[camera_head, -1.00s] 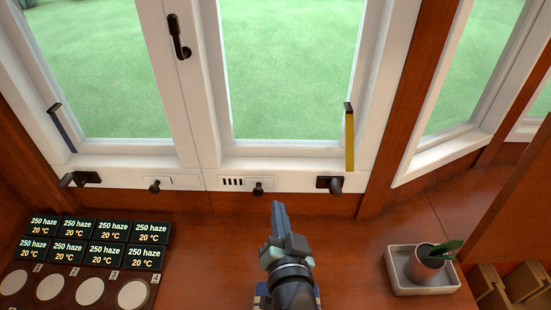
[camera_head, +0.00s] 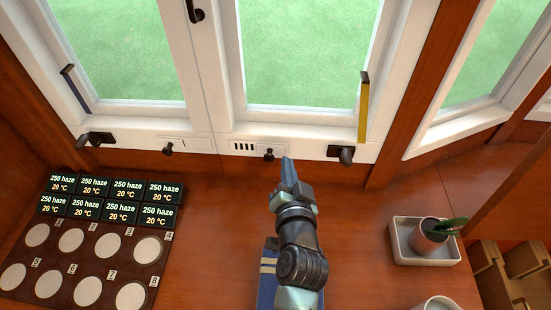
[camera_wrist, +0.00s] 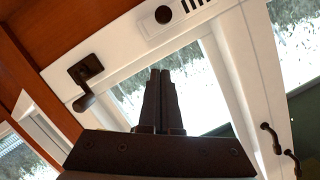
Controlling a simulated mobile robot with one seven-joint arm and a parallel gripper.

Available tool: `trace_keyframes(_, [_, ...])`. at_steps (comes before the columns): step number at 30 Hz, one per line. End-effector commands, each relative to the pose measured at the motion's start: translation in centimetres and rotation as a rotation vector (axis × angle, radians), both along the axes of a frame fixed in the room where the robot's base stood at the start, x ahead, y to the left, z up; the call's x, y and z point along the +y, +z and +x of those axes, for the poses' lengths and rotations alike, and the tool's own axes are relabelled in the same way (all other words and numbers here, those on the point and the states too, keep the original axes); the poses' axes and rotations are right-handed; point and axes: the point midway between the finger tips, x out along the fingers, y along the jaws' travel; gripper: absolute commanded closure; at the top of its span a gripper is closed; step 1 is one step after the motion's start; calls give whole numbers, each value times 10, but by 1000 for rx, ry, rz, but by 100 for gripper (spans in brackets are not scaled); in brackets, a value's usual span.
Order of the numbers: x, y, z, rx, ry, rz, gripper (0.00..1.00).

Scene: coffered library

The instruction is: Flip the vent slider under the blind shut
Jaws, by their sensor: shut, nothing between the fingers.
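Two vent sliders sit on the white bottom rail of the window. The right vent (camera_head: 245,146) shows dark open slots, with a black slider knob (camera_head: 268,154) at its right end. Its slots (camera_wrist: 192,5) and knob (camera_wrist: 163,14) also show at the top of the wrist view. The left vent (camera_head: 171,142) shows no dark slots; its black knob (camera_head: 168,150) is at its left end. No blind can be made out in these views. My gripper (camera_head: 287,162) is shut and empty, its tips just right of the right knob, apparently apart from it. The shut fingers (camera_wrist: 160,75) show in the wrist view.
Black handles stand on the rail at left (camera_head: 95,139) and right (camera_head: 342,153). The desk around my arm is mostly clear.

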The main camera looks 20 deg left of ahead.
Motion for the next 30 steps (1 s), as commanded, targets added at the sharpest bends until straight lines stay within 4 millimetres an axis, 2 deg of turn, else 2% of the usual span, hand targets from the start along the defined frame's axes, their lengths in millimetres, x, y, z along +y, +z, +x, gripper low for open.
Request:
trace_keyframes(3, [9, -5, 23, -2, 2, -1, 100])
trace_keyframes(10, [23, -15, 59, 0, 2, 0, 100])
trace_keyframes(13, [32, -32, 54, 4, 4, 0, 100])
trace_keyframes(18, [40, -43, 52, 0, 1, 0, 100])
trace_keyframes(30, [42, -46, 51, 1, 1, 0, 100])
